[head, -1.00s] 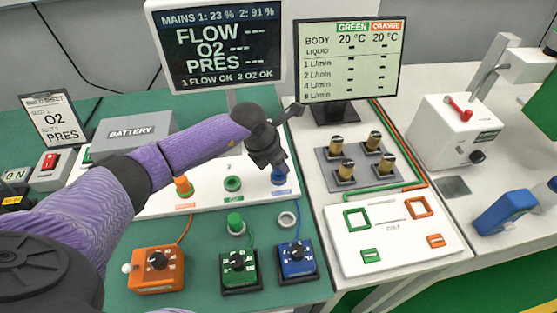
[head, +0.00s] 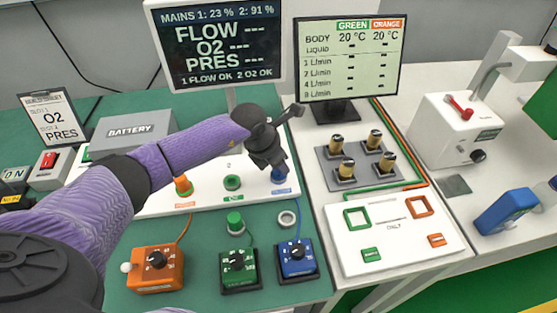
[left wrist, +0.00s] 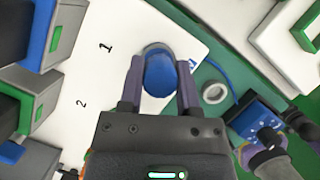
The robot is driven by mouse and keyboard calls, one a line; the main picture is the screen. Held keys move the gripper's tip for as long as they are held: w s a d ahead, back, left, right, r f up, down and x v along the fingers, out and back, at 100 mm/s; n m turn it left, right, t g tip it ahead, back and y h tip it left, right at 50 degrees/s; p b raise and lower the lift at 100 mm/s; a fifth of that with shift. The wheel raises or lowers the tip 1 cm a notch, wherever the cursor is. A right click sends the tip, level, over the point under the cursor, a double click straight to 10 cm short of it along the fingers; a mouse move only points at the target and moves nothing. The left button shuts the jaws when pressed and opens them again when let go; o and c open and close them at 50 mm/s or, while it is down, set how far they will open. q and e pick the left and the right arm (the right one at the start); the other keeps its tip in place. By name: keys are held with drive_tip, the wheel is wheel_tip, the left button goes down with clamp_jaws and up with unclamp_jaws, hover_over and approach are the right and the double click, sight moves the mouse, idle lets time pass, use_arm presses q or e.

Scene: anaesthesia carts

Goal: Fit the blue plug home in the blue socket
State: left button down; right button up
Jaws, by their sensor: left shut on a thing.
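My left gripper (head: 278,169) points down over the right end of the white panel (head: 208,198), shut on the blue plug (head: 278,176). In the left wrist view the blue plug (left wrist: 160,76) sits between the two fingers, seen from above. The plug is at the blue-labelled place on the panel. The blue socket is hidden beneath the plug and gripper, so I cannot tell how deep the plug sits. A blue cable runs toward the blue box (head: 297,258).
The orange plug (head: 183,186) stands at the panel's left place; the green socket (head: 232,183) beside it is empty. The green plug (head: 235,222) stands on the mat near a grey ring (head: 287,219). The green box (head: 239,268) and orange box (head: 157,268) stand in front.

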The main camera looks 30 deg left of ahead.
use_arm(q)
drive_tip(key=shift+f+b, duration=0.55)
drive_tip(key=shift+f, duration=0.25)
drive_tip(key=shift+c, duration=1.2)
unclamp_jaws()
drive_tip(key=p+v, duration=0.3)
drive_tip(key=v, duration=0.7)
